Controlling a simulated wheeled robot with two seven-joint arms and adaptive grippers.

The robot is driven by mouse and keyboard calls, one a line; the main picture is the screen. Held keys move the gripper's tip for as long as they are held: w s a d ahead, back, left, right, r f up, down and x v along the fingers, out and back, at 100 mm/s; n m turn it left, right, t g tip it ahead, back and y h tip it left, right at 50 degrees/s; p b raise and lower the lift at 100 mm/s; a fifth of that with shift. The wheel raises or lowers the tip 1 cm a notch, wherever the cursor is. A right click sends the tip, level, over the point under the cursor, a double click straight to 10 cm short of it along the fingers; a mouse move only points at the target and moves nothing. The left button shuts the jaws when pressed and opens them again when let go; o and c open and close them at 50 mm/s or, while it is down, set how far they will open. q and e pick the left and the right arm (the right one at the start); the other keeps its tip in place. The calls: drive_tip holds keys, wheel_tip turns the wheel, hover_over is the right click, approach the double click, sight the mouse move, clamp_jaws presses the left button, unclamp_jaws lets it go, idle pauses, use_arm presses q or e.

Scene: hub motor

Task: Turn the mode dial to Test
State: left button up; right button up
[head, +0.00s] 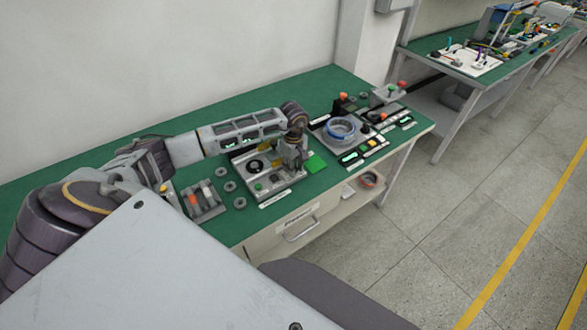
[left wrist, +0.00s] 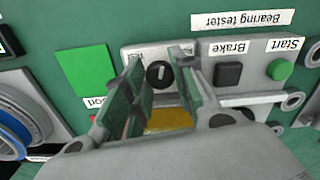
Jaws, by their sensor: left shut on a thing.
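The mode dial (left wrist: 158,75) is a small round black knob with a pale pointer mark, on the grey bearing tester panel (left wrist: 205,52). In the left wrist view its pointer runs roughly up and down the picture. Label text beside the dial is partly covered by the fingers, so I cannot read all of it. My left gripper (left wrist: 157,64) has one finger on each side of the dial and is shut on it. In the head view my left gripper (head: 298,163) points down over the tester and hides the dial. My right gripper is not in view.
Beside the dial are a black Brake button (left wrist: 227,75) and a green Start button (left wrist: 279,69). A green square (left wrist: 82,80) lies on the other side. A fixture with a blue ring (head: 341,129) stands right of the tester. Metal rings (head: 230,187) lie left.

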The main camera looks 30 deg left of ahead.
use_arm(q)
drive_tip(key=shift+n+b, duration=0.5)
drive_tip(key=shift+n, duration=0.6)
drive_tip(key=n+b, duration=0.1)
drive_tip(key=n, duration=0.1)
drive_tip(key=shift+n, duration=0.4)
drive_tip(key=n+b, duration=0.1)
drive_tip(key=n, duration=0.3)
drive_tip(key=shift+n, duration=0.3)
drive_tip(key=shift+n+b, duration=0.35)
drive_tip(key=shift+n, duration=0.55)
drive_tip(key=o, duration=1)
drive_tip(key=shift+o, duration=0.2)
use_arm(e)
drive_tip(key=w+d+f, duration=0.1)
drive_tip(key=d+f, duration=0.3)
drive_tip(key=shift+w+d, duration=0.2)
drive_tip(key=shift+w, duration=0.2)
